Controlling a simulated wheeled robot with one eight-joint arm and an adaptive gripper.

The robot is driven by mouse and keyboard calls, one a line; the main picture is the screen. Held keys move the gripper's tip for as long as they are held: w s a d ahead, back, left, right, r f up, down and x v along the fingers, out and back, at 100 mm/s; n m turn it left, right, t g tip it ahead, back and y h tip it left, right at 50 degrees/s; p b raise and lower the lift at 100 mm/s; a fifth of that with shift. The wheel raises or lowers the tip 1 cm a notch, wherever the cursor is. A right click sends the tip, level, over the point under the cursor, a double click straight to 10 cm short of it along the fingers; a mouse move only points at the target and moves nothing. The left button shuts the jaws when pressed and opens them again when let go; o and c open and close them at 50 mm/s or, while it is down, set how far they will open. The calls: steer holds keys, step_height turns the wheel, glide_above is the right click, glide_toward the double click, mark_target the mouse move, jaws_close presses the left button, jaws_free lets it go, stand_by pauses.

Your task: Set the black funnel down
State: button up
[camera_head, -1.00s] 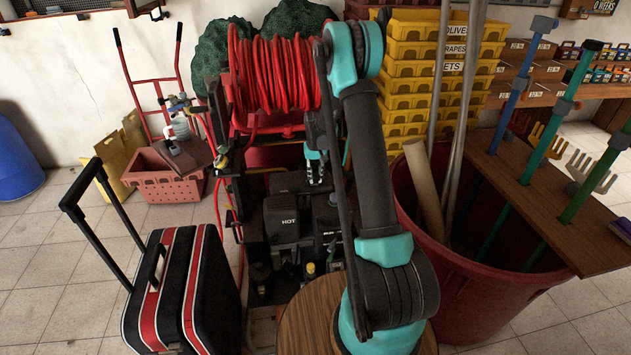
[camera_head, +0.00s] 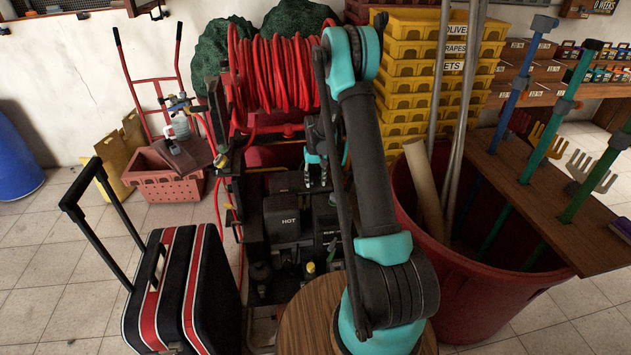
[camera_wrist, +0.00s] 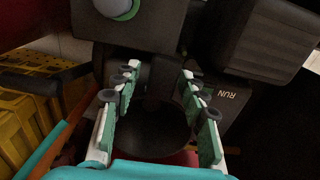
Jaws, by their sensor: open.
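My gripper (camera_wrist: 157,95) is open in the wrist view, its two green-padded fingers standing apart. The black funnel (camera_wrist: 156,132) appears as a dark round shape between and below the fingers in the wrist view; its outline is hard to make out against the dark machine. I cannot tell whether a finger touches it. In the head view my gripper (camera_head: 316,171) is over the black machine, partly behind my arm. I cannot make out the funnel there.
The black machine (camera_head: 283,216) with a "HOT" label stands below a red hose reel (camera_head: 275,75). A red bin (camera_head: 470,285) with long poles is at right. A black and red suitcase (camera_head: 185,285) stands at left. Yellow crates (camera_head: 405,70) are stacked behind.

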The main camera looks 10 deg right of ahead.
step_height(320, 180, up, 12)
steer(key=s+d+r+t, duration=0.1)
steer(key=s+r, duration=0.3)
steer(key=s, duration=0.5)
steer(key=s+d+r+t, duration=0.1)
steer(key=s+r, duration=0.2)
steer(key=s, duration=0.6)
steer(key=s+f+t, duration=0.2)
steer(key=s+f, duration=0.1)
steer(key=s, duration=1.6)
steer(key=shift+d, duration=0.2)
